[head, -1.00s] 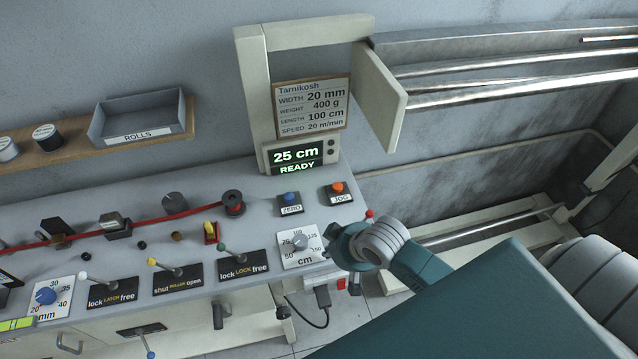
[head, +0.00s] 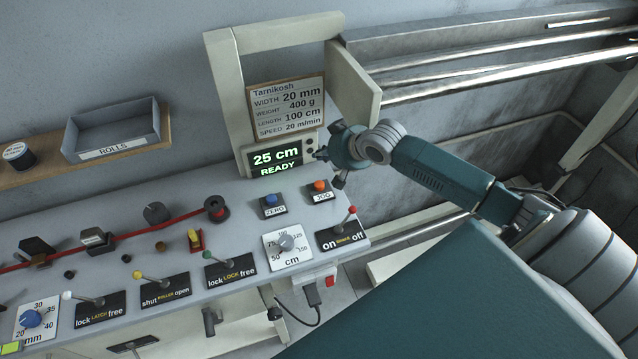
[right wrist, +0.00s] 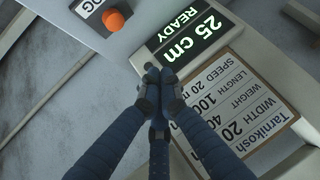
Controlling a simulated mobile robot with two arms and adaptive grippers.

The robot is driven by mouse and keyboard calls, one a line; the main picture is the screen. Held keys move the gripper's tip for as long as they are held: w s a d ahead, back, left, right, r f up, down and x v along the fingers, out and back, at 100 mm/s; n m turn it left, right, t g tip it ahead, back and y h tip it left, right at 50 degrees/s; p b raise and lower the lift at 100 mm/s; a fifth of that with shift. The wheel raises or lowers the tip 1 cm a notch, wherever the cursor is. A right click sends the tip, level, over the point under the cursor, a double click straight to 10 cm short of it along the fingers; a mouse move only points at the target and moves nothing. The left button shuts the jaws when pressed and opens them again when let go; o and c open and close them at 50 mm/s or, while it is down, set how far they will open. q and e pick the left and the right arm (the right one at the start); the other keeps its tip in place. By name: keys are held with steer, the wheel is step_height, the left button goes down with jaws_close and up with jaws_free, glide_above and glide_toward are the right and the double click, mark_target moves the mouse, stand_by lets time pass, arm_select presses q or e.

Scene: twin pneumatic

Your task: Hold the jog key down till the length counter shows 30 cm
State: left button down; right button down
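The jog key (head: 320,186) is an orange button on a dark base labelled JOG, on the grey machine top; it also shows in the right wrist view (right wrist: 114,19). The length counter (head: 275,160) reads 25 cm, with READY below; it shows turned in the right wrist view (right wrist: 190,37). My right gripper (head: 322,154) is in the air above and behind the jog key, close to the counter's right side. In the right wrist view its fingertips (right wrist: 153,80) are together with nothing between them, apart from the key. My left gripper is not in view.
The blue ZERO key (head: 269,201) is just left of the jog key. A red-tipped on/off lever (head: 351,211) and a cm dial (head: 286,242) stand in front. The Tarnikosh card (head: 287,106) hangs above the counter, beside a pale upright panel (head: 352,90).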

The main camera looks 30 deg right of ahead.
steer(key=shift+a, duration=0.1)
steer(key=b, duration=0.5)
glide_above(321, 185)
step_height(321, 185, down, 7)
steer(key=shift+r, duration=0.15)
step_height(321, 185, down, 2)
steer(key=shift+b, duration=0.35)
stand_by(0.9)
steer(key=shift+f, duration=0.5)
